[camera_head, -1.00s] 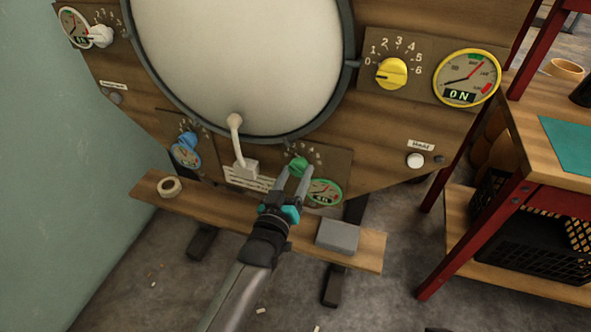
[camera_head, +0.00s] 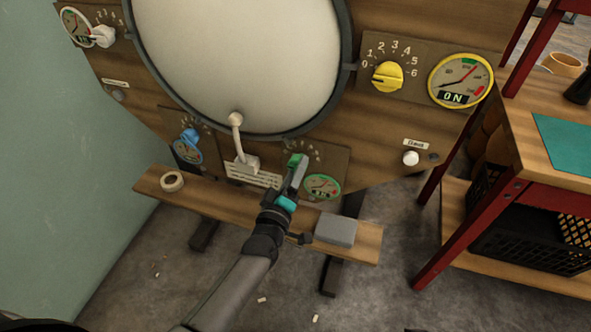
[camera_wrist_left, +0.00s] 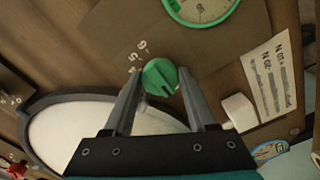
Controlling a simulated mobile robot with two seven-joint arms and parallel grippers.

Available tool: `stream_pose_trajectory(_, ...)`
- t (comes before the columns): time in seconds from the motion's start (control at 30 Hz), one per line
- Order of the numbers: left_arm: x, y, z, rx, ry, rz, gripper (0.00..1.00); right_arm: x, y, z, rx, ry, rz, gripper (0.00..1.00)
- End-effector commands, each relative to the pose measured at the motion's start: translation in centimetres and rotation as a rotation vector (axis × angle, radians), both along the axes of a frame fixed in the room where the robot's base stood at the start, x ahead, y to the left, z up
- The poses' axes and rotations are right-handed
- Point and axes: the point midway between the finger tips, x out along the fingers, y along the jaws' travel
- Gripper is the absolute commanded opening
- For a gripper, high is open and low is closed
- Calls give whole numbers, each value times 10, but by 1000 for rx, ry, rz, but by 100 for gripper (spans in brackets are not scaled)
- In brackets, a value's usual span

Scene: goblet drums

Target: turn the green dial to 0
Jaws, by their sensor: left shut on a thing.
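The green dial (camera_head: 294,160) is on the lower panel below the big white disc, partly hidden by my left gripper (camera_head: 299,173). In the left wrist view the dial (camera_wrist_left: 160,78) sits between the two fingers of my left gripper (camera_wrist_left: 161,73), which is shut on it. A dark groove on the dial points down and right in that view. Some small digits show at its upper left; the dial's setting cannot be read surely. The green-rimmed gauge (camera_head: 322,187) is right of the dial and also shows in the wrist view (camera_wrist_left: 202,10). My right gripper is out of view.
A yellow dial (camera_head: 387,77) and yellow gauge (camera_head: 460,80) are upper right, a blue dial (camera_head: 190,136) at left. A plank shelf (camera_head: 230,197) below holds a tape roll (camera_head: 172,181) and a grey block (camera_head: 335,230). A red-framed table (camera_head: 545,185) stands at right.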

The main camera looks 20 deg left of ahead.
Motion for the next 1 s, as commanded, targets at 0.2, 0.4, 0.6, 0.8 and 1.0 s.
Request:
stream_pose_trajectory(0.2, 0, -1, -1, -23, 3, -1, 2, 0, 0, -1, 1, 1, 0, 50)
stream_pose_trajectory(0.4, 0, -1, -1, -25, 3, -1, 2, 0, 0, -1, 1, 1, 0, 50)
stream_pose_trajectory(0.6, 0, -1, 0, -24, 3, -1, 66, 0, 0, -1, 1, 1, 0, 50)
stream_pose_trajectory(0.8, 0, 0, 0, -22, 1, -1, 87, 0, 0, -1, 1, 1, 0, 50)
stream_pose_trajectory(1.0, 0, 0, 0, -22, 1, 0, 87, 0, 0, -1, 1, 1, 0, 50)
